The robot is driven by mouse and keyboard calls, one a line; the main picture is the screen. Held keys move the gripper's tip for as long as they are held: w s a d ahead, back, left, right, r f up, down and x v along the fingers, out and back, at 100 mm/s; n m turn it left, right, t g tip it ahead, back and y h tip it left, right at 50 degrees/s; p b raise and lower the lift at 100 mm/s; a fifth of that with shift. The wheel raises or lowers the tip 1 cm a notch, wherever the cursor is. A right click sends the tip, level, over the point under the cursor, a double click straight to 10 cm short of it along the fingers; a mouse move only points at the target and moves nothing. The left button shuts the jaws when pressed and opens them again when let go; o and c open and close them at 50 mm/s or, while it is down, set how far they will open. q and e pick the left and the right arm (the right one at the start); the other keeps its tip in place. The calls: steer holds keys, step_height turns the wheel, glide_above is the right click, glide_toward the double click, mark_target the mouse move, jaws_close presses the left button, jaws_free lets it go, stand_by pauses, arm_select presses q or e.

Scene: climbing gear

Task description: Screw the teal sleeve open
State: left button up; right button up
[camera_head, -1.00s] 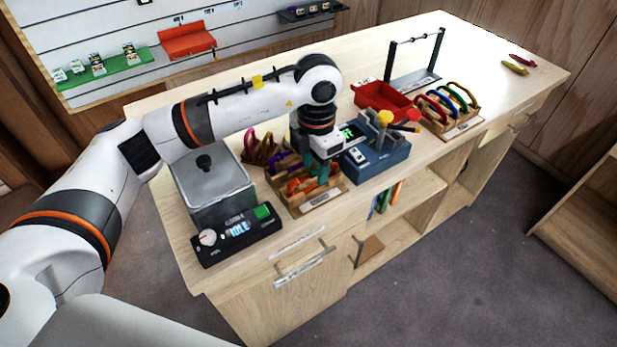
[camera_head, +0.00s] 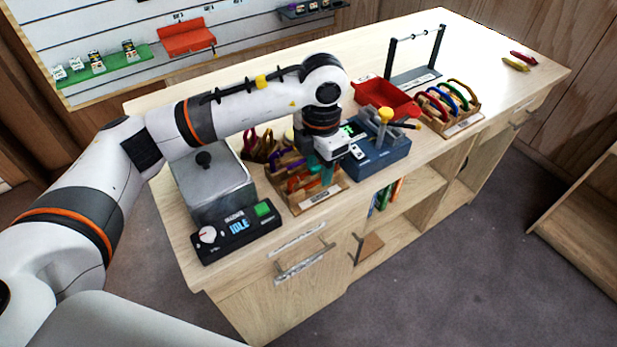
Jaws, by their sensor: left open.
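My left gripper (camera_head: 319,171) points down over the wooden rack (camera_head: 318,201) of carabiners near the counter's front edge. It is open. Teal parts show at its lower end, among red and orange carabiners (camera_head: 298,183) in the rack. I cannot tell the teal sleeve apart from the fingers there, nor whether the fingers touch anything. The wrist and fingers hide part of the rack. My right gripper is not in view.
A grey lidded tank (camera_head: 213,187) with a control panel (camera_head: 238,232) reading IDLE stands left of the rack. A blue tool holder (camera_head: 378,160) stands close on the right. Behind are a red bin (camera_head: 386,97) and another carabiner rack (camera_head: 448,123). The counter's far right is mostly clear.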

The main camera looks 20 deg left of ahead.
mark_target(315, 167)
arm_select(q)
steer(key=shift+f, duration=0.15)
steer(key=shift+f+b, duration=1.25)
steer(key=shift+f, duration=0.05)
steer(key=shift+w+a+b, duration=0.3)
steer(key=shift+a, duration=0.05)
steer(key=shift+w+a, duration=0.15)
steer(key=shift+a, duration=0.05)
steer(key=shift+r, duration=0.15)
steer(key=shift+r+p, duration=0.75)
steer(key=shift+r, duration=0.55)
steer(key=shift+s+d, duration=0.55)
